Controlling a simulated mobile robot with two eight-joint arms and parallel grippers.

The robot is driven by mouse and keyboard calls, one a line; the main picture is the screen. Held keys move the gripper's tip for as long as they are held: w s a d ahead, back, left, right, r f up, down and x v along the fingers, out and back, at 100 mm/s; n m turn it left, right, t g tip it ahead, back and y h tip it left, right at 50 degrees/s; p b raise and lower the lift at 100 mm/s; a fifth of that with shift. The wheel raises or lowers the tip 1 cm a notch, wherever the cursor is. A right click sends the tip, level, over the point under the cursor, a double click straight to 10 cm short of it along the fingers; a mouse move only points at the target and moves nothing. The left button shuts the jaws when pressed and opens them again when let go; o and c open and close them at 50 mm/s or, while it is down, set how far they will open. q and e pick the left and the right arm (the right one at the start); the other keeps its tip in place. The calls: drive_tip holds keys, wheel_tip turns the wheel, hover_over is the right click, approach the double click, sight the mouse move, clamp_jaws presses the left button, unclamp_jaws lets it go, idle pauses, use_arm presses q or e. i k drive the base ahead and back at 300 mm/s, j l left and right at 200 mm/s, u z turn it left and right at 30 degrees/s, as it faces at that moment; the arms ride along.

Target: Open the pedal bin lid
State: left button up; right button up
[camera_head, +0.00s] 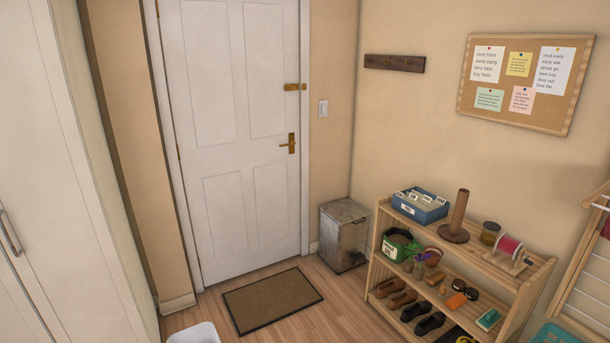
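The pedal bin (341,238) is a grey, metallic-looking box standing on the floor in the corner, between the white door and the wooden shelf rack. Its lid (344,211) is on top and looks closed. A small dark part that looks like the pedal (358,257) shows low on its right side. The shelf rack stands close to its right. Neither of my grippers is in view, so their state does not show.
A brown doormat (272,299) lies before the closed white door (240,140). The wooden shelf rack (455,258) holds shoes, a blue box and other items. A white tub (194,334) stands at the bottom edge. Wooden floor near the bin is clear.

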sight(344, 212)
drive_tip(key=i, duration=3.25)
drive_tip(key=i+z, duration=0.25)
drive_tip(key=i, duration=0.15)
drive_tip(key=i+j+z, duration=0.25)
drive_tip(key=i, duration=0.2)
